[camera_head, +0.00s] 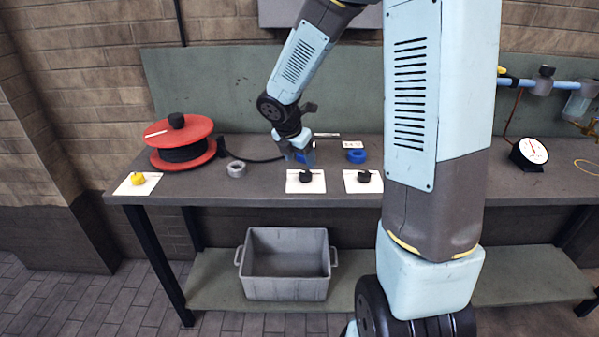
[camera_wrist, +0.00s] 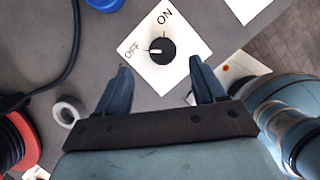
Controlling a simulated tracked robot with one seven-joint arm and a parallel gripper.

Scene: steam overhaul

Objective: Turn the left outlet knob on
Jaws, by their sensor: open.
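The left outlet knob (camera_head: 306,175) is a round black dial on a white square plate near the bench's front edge. In the wrist view the knob (camera_wrist: 161,50) shows a white pointer directed at the OFF label (camera_wrist: 132,48); the ON label (camera_wrist: 164,15) is at the top. My gripper (camera_head: 302,158) is just above and behind the plate in the head view. In the wrist view my gripper (camera_wrist: 160,66) is open and empty, one fingertip to each side of the knob's near edge. I see no contact with the knob.
A second black knob (camera_head: 364,176) on its own plate is to the right. A grey tape roll (camera_head: 237,169), red cable reel (camera_head: 180,142) and yellow knob (camera_head: 138,179) are to the left. A grey bin (camera_head: 287,265) stands below.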

